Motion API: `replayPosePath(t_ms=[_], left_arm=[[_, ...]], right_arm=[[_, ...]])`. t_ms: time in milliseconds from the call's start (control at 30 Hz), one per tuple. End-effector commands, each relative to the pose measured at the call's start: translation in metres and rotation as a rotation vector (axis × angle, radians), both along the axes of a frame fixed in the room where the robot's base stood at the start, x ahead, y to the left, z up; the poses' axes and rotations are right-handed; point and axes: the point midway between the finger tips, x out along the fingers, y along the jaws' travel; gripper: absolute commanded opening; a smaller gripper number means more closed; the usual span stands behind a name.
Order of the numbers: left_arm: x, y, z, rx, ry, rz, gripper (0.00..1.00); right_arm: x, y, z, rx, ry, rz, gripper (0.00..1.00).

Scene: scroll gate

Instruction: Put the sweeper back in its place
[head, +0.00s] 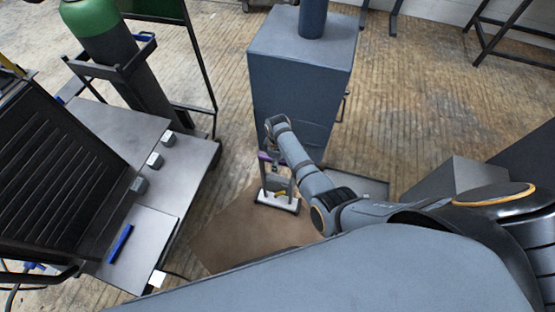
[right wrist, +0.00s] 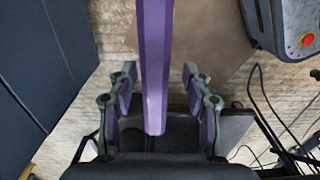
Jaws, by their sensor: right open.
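An upright frame with a purple top bar, grey posts and a white base (head: 277,203) stands on the brown floor patch; I take it to be the sweeper. Its purple bar (right wrist: 155,60) also shows in the right wrist view, running down between the fingers. My right gripper (head: 272,152) is at the top of this frame, beside the blue-grey cabinet. In the right wrist view its fingers (right wrist: 160,103) are spread on either side of the bar, with gaps on both sides. My left gripper is out of view. No separate place for the sweeper can be made out.
The blue-grey cabinet (head: 300,75) stands just behind the gripper.

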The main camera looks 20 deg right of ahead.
Motion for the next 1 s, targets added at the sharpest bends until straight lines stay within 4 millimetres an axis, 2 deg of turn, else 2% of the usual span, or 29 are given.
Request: replayPosePath(t_ms=[167, 400, 600, 733, 1000], left_arm=[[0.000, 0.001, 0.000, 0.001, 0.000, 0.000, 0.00], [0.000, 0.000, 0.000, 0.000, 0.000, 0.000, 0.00], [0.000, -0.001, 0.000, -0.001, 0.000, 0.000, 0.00], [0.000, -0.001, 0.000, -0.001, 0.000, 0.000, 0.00], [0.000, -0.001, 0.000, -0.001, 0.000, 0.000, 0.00]], right_arm=[[0.002, 0.000, 0.017, 0.001, -0.004, -0.001, 0.50], [0.002, 0.000, 0.076, 0.001, -0.007, -0.001, 0.50], [0.003, 0.000, 0.112, 0.001, -0.006, 0.000, 0.50], [0.002, 0.000, 0.121, 0.000, -0.005, 0.000, 0.50], [0.002, 0.000, 0.122, 0.000, -0.004, 0.000, 0.50]])
